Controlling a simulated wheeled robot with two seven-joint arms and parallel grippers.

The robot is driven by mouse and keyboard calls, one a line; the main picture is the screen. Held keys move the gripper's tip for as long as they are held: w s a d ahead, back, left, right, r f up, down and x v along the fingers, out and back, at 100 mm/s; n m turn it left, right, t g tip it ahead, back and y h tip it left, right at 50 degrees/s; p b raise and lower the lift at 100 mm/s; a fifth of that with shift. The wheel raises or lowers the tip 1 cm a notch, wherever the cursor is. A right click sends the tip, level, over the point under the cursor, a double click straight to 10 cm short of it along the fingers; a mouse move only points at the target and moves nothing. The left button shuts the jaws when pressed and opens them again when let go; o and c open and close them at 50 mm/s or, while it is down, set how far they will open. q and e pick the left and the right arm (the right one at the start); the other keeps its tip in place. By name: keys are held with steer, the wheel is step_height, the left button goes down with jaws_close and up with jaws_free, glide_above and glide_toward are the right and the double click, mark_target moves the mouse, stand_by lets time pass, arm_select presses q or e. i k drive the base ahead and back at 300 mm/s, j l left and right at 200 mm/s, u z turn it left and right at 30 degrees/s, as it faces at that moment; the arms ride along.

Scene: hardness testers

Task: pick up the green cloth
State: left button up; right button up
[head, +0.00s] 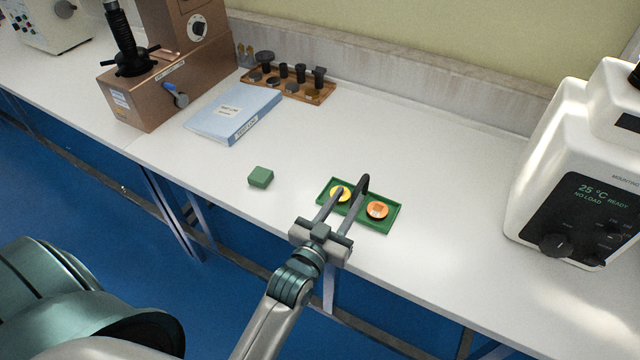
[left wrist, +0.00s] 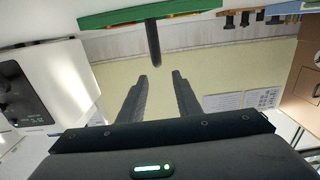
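The green cloth (head: 260,177) looks like a small, thick folded square lying flat on the white bench, left of the green tray (head: 389,227). My left gripper (head: 350,190) is over the tray, to the right of the cloth and apart from it. Its two fingers are spread in the left wrist view (left wrist: 160,76), with nothing between them. The cloth cannot be made out in the left wrist view. My right gripper is in neither view.
The tray holds a yellow disc (head: 341,193) and an orange disc (head: 377,209). A dark bar shows by it. A blue binder (head: 234,114) and wooden rack (head: 318,97) lie behind. A brown tester (head: 150,95) stands left, a white one (head: 570,170) right. Bench around the cloth is clear.

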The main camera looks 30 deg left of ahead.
mark_target(261, 177)
steer(key=u, duration=1.25)
